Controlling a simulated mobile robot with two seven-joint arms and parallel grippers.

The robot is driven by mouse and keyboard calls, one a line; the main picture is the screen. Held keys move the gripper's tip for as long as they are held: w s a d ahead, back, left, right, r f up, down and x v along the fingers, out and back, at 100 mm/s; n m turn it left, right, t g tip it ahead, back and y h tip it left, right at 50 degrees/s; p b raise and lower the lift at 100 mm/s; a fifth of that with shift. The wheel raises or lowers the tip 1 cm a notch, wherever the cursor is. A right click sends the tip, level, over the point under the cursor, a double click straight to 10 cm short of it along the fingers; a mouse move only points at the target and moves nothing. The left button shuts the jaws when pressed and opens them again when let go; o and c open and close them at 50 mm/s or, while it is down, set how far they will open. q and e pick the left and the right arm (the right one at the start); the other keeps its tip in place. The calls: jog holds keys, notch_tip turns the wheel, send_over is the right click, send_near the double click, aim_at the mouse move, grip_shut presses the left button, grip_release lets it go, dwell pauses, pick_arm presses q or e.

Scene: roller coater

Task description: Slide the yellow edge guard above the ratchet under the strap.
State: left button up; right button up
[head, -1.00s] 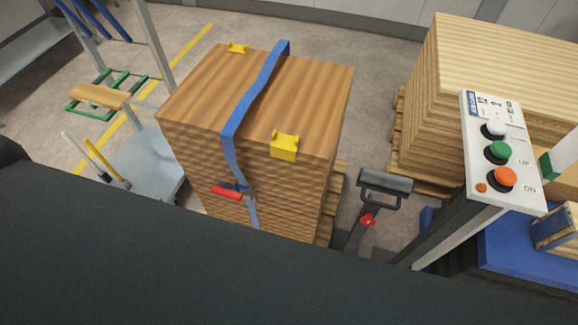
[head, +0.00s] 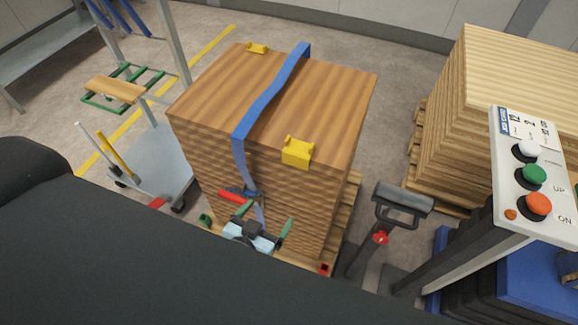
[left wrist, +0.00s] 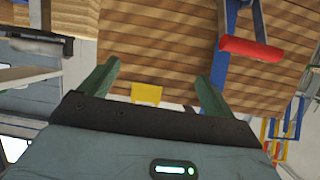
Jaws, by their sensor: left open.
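The yellow edge guard (head: 297,152) sits on the front top edge of the wooden stack (head: 325,95), to the right of the blue strap (head: 262,103) and apart from it. The strap crosses the top and runs down the front face to the ratchet (head: 236,196), which has a red handle. My left gripper (head: 267,213) is open and empty, low before the front face, below the guard and near the ratchet. The left wrist view shows the guard (left wrist: 147,93) beyond its fingers and the red handle (left wrist: 250,48) to the right. My right gripper is not in view.
A second yellow guard (head: 257,48) sits on the back top edge, left of the strap. A pallet jack handle (head: 402,198) stands right of the stack. A button panel (head: 530,165) is at the right. A grey cart (head: 155,160) is at the left.

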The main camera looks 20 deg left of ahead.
aim_at(299, 148)
pick_arm(q)
jog(key=w+d+r+t+b, duration=0.1)
jog(key=w+r+t, duration=0.3)
jog(key=w+r, duration=0.4)
jog(key=shift+w+d+r+n, duration=0.2)
jog(key=shift+d+r+n, duration=0.25)
jog(key=shift+r, duration=0.5)
jog(key=shift+w, duration=0.15)
jog(key=w+p, duration=0.1)
jog(key=w, duration=0.5)
jog(key=shift+d+r, duration=0.1)
jog(key=shift+w, duration=0.75)
jog(key=shift+c, duration=0.4)
jog(key=c, duration=1)
